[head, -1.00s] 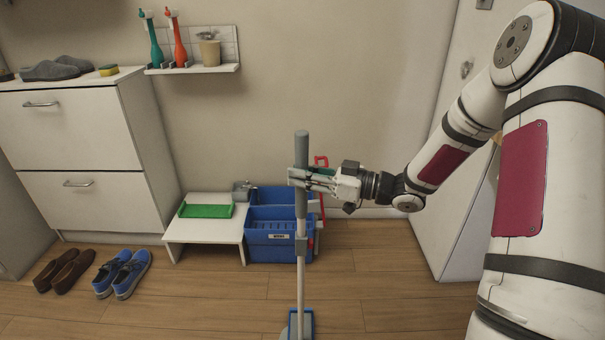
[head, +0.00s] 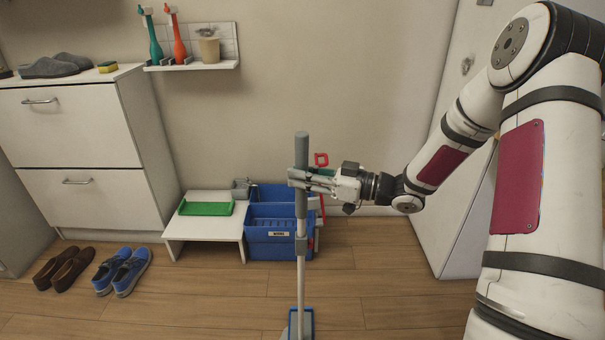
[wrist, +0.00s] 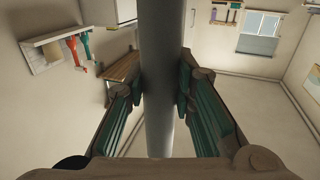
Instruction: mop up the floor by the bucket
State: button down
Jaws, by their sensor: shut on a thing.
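My gripper (head: 303,178) is shut on the grey upper handle of the mop (head: 301,215), which stands upright in front of the blue bucket (head: 270,252). In the wrist view the mop pole (wrist: 161,90) runs between my gripper's two green-padded fingers (wrist: 161,92). The mop's blue head (head: 306,322) is low at the bottom edge of the head view, at the floor (head: 220,300); its lowest part is cut off. The bucket stands against the wall, partly behind the pole. I cannot make out any wet patch on the floor.
A low white bench (head: 205,228) with a green tray (head: 206,208) stands left of the bucket. Blue shoes (head: 122,270) and brown shoes (head: 63,268) lie before a white cabinet (head: 85,160). A wall shelf (head: 192,66) holds bottles. Floor in front is open.

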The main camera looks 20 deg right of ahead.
jog(key=shift+a, duration=0.1)
jog(key=shift+w+a+f, duration=0.1)
jog(key=shift+w+a, duration=0.2)
jog(key=shift+a, duration=0.65)
jog(key=shift+w+a+r, duration=0.1)
jog(key=shift+w+a, duration=0.15)
jog(key=shift+a, duration=0.65)
jog(key=shift+w+a+f, duration=0.1)
jog(key=shift+w+a, duration=0.2)
jog(key=shift+a, duration=0.65)
jog(key=shift+d, duration=0.15)
jog(key=shift+s+d+p, duration=0.3)
jog(key=shift+d+p, duration=0.05)
jog(key=shift+d, duration=0.55)
jog(key=shift+s+d+p, duration=0.25)
jog(key=shift+d+p, duration=0.15)
jog(key=shift+d, duration=0.55)
jog(key=shift+s+d+p, duration=0.3)
jog(key=shift+d+p, duration=0.05)
jog(key=shift+d, duration=0.55)
jog(key=shift+a, duration=0.15)
jog(key=shift+w+a, duration=0.3)
jog(key=shift+a, duration=0.6)
jog(key=shift+w+a, duration=0.3)
jog(key=shift+a, duration=0.65)
jog(key=shift+w+a, duration=0.3)
jog(key=shift+a, duration=0.6)
jog(key=shift+d, duration=0.1)
